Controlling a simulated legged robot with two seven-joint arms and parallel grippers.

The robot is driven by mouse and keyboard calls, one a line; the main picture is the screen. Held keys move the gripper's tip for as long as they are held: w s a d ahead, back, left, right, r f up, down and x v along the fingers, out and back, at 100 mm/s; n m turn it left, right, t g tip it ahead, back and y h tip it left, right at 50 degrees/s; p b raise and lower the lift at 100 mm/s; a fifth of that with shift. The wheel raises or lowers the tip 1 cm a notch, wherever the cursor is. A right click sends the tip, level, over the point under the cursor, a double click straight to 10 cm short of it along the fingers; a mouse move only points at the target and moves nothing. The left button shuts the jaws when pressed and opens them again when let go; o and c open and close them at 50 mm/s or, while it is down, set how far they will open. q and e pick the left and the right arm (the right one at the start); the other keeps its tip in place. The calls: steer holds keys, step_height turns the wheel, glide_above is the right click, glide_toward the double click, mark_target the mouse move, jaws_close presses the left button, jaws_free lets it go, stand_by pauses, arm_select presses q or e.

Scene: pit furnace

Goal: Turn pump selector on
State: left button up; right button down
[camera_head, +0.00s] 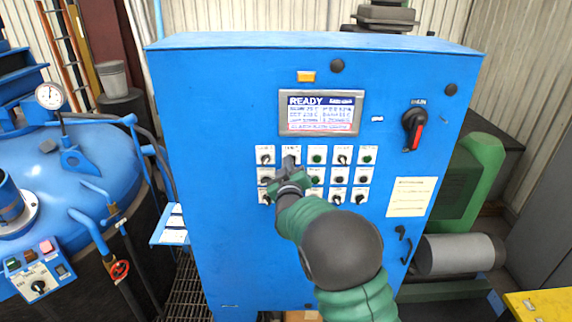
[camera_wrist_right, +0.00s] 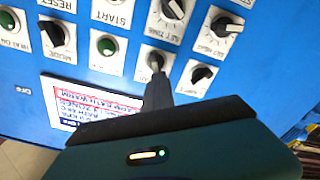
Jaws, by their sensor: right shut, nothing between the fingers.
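The blue control cabinet (camera_head: 230,120) carries rows of small selectors and buttons under a display reading READY. My right gripper (camera_head: 290,163) is shut and empty, with its tips at the second control from the left in the top row. In the right wrist view, upside down, the closed fingers (camera_wrist_right: 157,90) reach a small selector (camera_wrist_right: 155,61) on a white plate. Its knob is partly hidden by the fingertips, so I cannot tell its position, or whether they touch. The small labels are too blurred for me to identify the pump selector surely. My left gripper is not in view.
Neighbouring controls sit close by, including a green button (camera_wrist_right: 107,46) and a black selector (camera_wrist_right: 202,74). A black and red main switch (camera_head: 414,128) is at the cabinet's right. A blue vessel (camera_head: 100,165) with a gauge (camera_head: 50,96) stands at the left.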

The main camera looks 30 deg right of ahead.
steer(key=shift+s+d+f, duration=0.25)
steer(key=shift+d+f, duration=0.1)
steer(key=shift+d, duration=0.2)
steer(key=c, duration=1.6)
jaws_free()
steer(key=shift+s+d, duration=0.1)
steer(key=shift+o, duration=0.6)
steer(key=shift+s+d, duration=0.15)
steer(key=shift+d, duration=0.1)
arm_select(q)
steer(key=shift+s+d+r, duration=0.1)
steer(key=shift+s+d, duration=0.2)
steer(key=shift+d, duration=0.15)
arm_select(e)
steer(key=shift+a, duration=0.1)
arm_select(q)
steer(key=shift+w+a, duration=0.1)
arm_select(e)
steer(key=shift+w+a, duration=0.2)
steer(key=shift+a, duration=0.05)
